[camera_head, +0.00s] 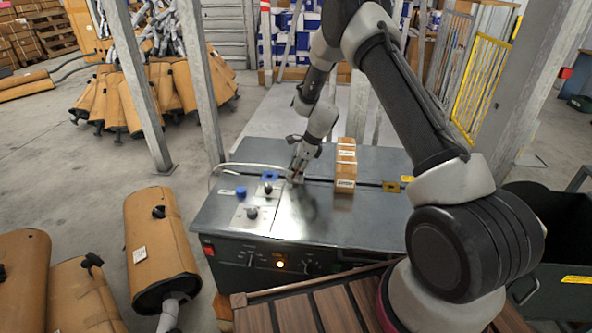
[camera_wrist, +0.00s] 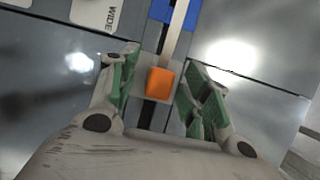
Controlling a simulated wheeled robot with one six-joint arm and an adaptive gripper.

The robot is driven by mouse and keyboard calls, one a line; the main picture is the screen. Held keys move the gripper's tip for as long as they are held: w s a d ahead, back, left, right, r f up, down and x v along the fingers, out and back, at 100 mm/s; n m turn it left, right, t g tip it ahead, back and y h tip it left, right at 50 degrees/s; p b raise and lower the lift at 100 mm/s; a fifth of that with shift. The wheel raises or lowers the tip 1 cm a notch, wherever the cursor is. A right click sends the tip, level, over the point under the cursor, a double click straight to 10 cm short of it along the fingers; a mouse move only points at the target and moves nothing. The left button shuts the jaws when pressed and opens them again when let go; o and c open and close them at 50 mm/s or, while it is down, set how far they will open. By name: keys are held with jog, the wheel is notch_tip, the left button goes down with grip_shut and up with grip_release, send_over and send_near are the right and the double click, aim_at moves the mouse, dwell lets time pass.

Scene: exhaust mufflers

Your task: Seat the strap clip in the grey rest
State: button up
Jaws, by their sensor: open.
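My gripper (camera_head: 296,175) is open, low over the dark bench top. In the wrist view its two green-padded fingers (camera_wrist: 160,95) stand on either side of an orange block, which looks like the strap clip (camera_wrist: 160,83). A gap shows between the clip and each finger. A pale strap (camera_wrist: 178,40) runs from the clip up the picture. A grey piece, perhaps the grey rest (camera_wrist: 148,62), shows behind and around the clip; I cannot tell whether the clip is seated in it. The clip is not distinguishable in the head view.
A blue block (camera_head: 269,175) is left of my gripper and a blue knob (camera_head: 241,191) farther left, near a pale panel with black knobs. A pale cable (camera_head: 235,166) arches over the bench's left side. Bench top in front is clear.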

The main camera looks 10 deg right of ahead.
jog(key=v, duration=1.2)
